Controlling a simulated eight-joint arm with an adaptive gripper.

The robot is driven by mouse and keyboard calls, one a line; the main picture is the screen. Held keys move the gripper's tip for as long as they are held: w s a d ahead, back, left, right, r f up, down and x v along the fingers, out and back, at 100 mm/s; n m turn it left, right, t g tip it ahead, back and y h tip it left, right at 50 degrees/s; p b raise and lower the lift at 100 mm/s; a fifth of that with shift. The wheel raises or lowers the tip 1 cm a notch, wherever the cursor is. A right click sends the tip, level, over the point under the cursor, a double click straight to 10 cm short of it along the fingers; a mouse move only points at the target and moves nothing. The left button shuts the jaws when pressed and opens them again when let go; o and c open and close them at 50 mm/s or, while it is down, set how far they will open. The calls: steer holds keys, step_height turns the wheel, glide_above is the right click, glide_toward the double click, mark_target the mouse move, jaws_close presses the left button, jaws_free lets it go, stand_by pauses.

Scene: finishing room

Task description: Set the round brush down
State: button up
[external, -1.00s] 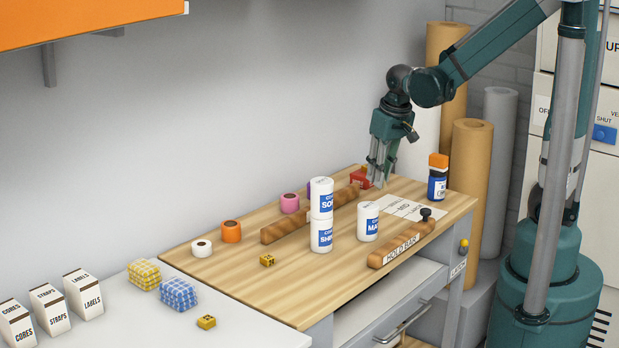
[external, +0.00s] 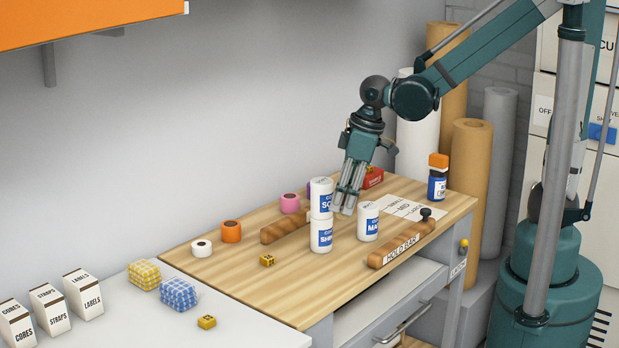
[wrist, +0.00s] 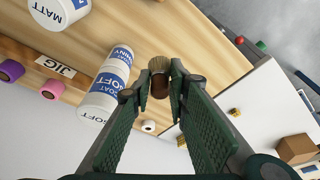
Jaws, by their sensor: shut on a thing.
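My gripper (external: 346,209) is above the wooden worktop (external: 285,285), just right of the stacked cans and behind the MATT can in the external view. In the wrist view my gripper (wrist: 160,88) is shut on the round brush (wrist: 159,65), which has a tan bristle end and a brown body between the fingertips. I cannot make out the brush in the external view. Whether it touches the worktop is unclear.
Two stacked white cans (external: 321,235) and the MATT can (external: 368,222) stand close by. A wooden bar (external: 285,229) lies behind, the HOLD BAR (external: 402,245) in front. Tape rolls (external: 231,232) line the left back. The worktop's front left is mostly clear.

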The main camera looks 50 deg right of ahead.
steer(key=s+a+f+n, duration=0.1)
steer(key=a+f, duration=0.2)
steer(key=f, duration=0.2)
steer(key=shift+a+n, duration=0.2)
steer(key=shift+n, duration=0.1)
steer(key=shift+s, duration=0.15)
stand_by(0.4)
steer(key=shift+f+b, duration=0.8)
steer(key=shift+f, duration=2.05)
steer(key=shift+f, duration=0.15)
steer(key=shift+f+b, duration=0.6)
steer(key=shift+f, duration=1.35)
steer(key=shift+f, duration=0.1)
steer(key=o, duration=0.9)
